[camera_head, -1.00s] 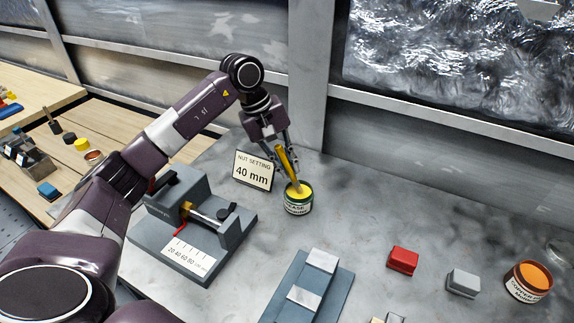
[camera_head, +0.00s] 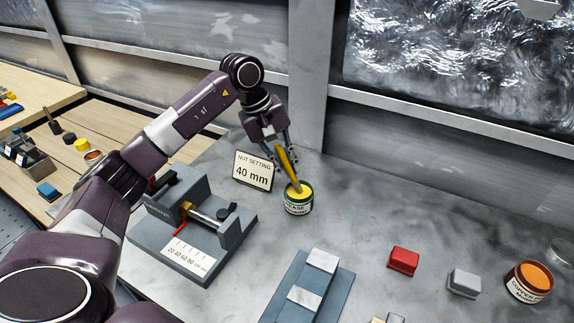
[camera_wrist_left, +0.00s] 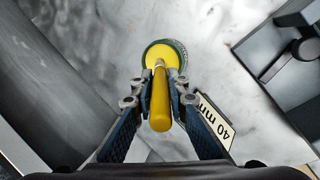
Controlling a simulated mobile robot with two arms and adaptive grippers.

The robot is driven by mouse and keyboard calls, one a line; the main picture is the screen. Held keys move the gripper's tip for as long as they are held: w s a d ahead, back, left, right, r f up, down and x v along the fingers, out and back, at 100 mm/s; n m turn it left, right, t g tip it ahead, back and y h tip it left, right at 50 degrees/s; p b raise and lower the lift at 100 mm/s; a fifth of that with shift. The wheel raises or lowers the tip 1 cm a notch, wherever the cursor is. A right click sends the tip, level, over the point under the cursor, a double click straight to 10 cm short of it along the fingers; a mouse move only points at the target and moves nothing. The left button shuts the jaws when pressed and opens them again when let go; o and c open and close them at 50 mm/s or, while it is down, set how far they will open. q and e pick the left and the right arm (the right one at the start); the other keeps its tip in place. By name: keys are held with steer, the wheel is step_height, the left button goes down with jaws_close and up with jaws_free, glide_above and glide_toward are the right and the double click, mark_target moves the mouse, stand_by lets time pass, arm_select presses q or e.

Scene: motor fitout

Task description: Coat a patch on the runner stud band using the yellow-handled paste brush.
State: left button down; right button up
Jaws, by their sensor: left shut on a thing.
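My left gripper (camera_head: 279,155) is shut on the yellow-handled paste brush (camera_head: 287,163), which is tilted with its lower end at the open mouth of the grease tin (camera_head: 298,205). The bristles are hidden in or against the yellow grease. The left wrist view shows the brush handle (camera_wrist_left: 160,105) between the fingers (camera_wrist_left: 159,120), with the tin (camera_wrist_left: 176,50) beyond it. A blue-grey plate with two light metal bands (camera_head: 304,297) lies at the front of the table; I cannot tell whether it bears the runner stud band. My right gripper is not in view.
A grey nut-setting fixture (camera_head: 190,230) with a scale stands left of the tin, and a "40 mm" sign (camera_head: 253,171) behind it. A red block (camera_head: 403,261), a grey block (camera_head: 464,282) and an orange-topped copper tin (camera_head: 530,281) stand at right. The table between is clear.

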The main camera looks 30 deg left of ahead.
arm_select(q)
steer(key=shift+r+p, duration=0.7)
steer(key=shift+r, duration=0.25)
steer(key=shift+r+p, duration=1.45)
steer(key=shift+r, duration=1.05)
steer(key=shift+f, duration=0.1)
